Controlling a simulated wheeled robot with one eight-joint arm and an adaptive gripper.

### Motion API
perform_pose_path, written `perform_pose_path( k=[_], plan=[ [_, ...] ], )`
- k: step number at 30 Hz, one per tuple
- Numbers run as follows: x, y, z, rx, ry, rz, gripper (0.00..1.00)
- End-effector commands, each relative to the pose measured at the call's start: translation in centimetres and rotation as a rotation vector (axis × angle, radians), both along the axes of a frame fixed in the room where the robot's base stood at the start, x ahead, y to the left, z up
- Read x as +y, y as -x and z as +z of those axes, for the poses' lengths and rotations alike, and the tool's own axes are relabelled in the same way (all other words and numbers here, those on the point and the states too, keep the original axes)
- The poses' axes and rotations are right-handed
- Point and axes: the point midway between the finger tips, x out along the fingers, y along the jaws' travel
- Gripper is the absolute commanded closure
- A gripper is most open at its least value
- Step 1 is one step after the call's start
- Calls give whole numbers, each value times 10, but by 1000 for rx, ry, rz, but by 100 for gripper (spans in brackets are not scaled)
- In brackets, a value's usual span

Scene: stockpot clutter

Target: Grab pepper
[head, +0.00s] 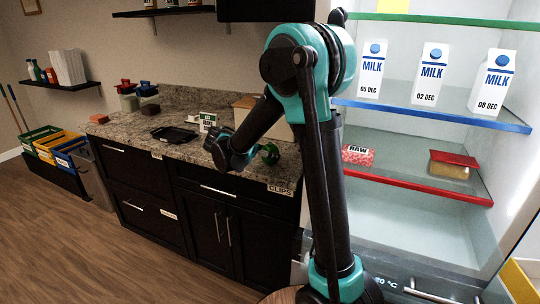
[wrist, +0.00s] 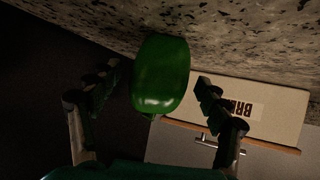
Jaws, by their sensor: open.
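The green pepper (wrist: 160,75) is on the speckled counter and fills the middle of the wrist view. It also shows in the head view (head: 270,153), near the right end of the counter, partly hidden by my gripper. My gripper (wrist: 157,80) is open, with one finger to each side of the pepper in the wrist view. I cannot tell whether either finger touches it. In the head view my gripper (head: 252,154) is low over the counter, just left of the pepper.
A black tray (head: 175,134) and a small white-and-green box (head: 208,121) are on the counter (head: 140,128). An open fridge with milk cartons (head: 432,74) is at right.

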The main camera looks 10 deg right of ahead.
Motion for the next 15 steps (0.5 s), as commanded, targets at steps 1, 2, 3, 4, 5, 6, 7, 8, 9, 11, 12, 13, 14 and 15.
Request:
perform_pose_path(
  k=[1,2,3,4,5,6,7,8,9,11,12,13,14,15],
  plan=[
    [-5,-3,-3,0,0,-2,23],
    [-9,-5,-5,0,0,-2,23],
    [-13,-7,-7,0,0,-4,23],
    [-17,-9,-9,0,0,-4,23],
    [-20,-11,-12,0,0,-4,23],
    [-24,-15,-15,-1,-1,-3,23],
    [-27,-17,-17,-1,0,-3,23],
    [-29,-18,-18,-1,0,-3,23],
    [-32,-20,-20,0,0,-2,23],
    [-33,-21,-21,0,0,-1,23],
    [-34,-21,-21,0,0,0,23],
    [-33,-21,-21,0,0,0,23],
    [-33,-21,-21,0,0,0,23],
    [-33,-21,-21,0,0,0,23]
  ],
)
